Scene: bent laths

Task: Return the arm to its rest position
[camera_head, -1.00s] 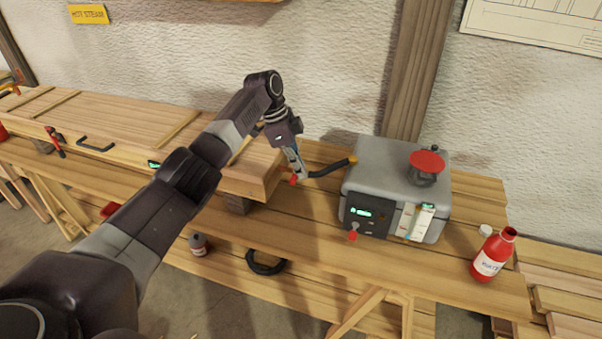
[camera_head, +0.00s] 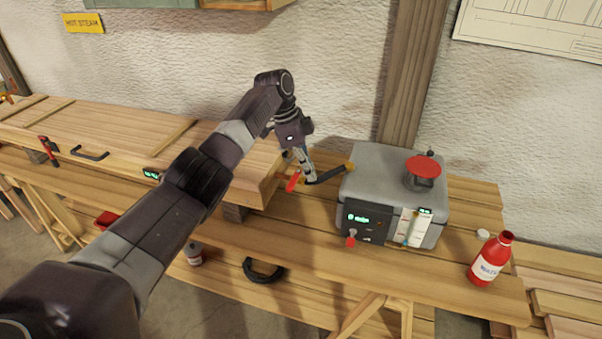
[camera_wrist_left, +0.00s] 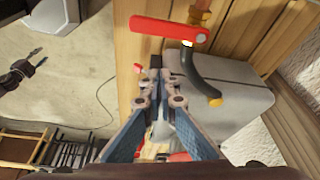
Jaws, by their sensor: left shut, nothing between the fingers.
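My left arm comes in from the lower left of the head view. Its gripper (camera_head: 308,175) hangs over the bench between the long wooden box and the grey boiler (camera_head: 385,178). In the left wrist view the gripper's fingers (camera_wrist_left: 155,78) are together with nothing between them. A red lever (camera_head: 293,181) is just beside the fingertips in the head view; in the wrist view the lever (camera_wrist_left: 170,30) lies beyond them, apart. A dark jointed part at the wrist view's left edge (camera_wrist_left: 18,76) may be my right gripper; its jaws are unclear.
A black hose (camera_head: 328,175) with an orange end runs near the gripper to the boiler. The long wooden box (camera_head: 110,125) lies left on the bench. A red bottle (camera_head: 490,260) stands at the right. A black ring (camera_head: 262,271) is on the lower shelf.

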